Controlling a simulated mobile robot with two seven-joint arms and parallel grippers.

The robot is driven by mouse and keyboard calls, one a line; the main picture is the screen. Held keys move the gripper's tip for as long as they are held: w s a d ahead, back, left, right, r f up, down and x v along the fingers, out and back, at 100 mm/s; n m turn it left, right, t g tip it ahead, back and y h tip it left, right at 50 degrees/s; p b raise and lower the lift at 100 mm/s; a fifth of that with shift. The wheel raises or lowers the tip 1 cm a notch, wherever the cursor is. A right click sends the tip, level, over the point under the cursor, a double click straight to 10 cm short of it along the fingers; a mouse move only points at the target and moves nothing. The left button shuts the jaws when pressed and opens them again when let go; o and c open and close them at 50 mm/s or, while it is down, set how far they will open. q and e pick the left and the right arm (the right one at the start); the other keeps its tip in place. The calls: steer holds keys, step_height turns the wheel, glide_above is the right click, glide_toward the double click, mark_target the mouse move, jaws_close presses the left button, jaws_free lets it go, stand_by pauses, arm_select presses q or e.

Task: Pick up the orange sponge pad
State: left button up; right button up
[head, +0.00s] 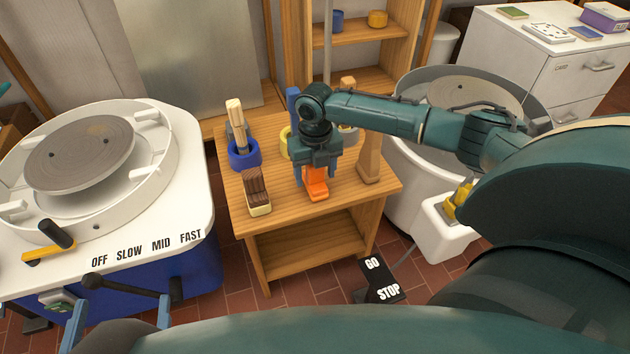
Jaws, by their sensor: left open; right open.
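The orange sponge pad (317,188) lies on the small wooden table, near its front edge. My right gripper (318,179) comes down over it from above, open, with a blue finger on either side of the pad's rear part. The front of the pad shows; its rear is hidden under the gripper. I cannot tell whether the fingers touch it. My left gripper (122,314) is open and empty at the bottom left, by the front of the potter's wheel, partly cut off by the frame.
A brush block (257,192), a blue pot with tools (244,153) and a wooden tool (370,158) flank the pad on the wooden table (290,218). The white wheel (185,190) stands left. A GO/STOP pedal (380,281) lies on the floor.

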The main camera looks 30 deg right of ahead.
steer(key=shift+c, duration=0.5)
steer(key=c, duration=1)
steer(key=shift+r, duration=0.1)
steer(key=shift+r, duration=0.3)
step_height(320, 180, up, 9)
steer(key=p, duration=0.3)
steer(key=shift+r, duration=0.2)
arm_select(q)
steer(key=shift+s+a+f+n+g+y, duration=0.15)
steer(key=shift+a+n+g+y, duration=0.2)
steer(key=shift+g, duration=0.25)
steer(key=shift+s+a+r+n+g+y, duration=0.15)
steer(key=shift+n+g+y, duration=0.1)
steer(key=shift+g+y, duration=0.3)
steer(key=shift+f, duration=0.1)
arm_select(e)
steer(key=o, duration=0.5)
steer(key=c, duration=0.6)
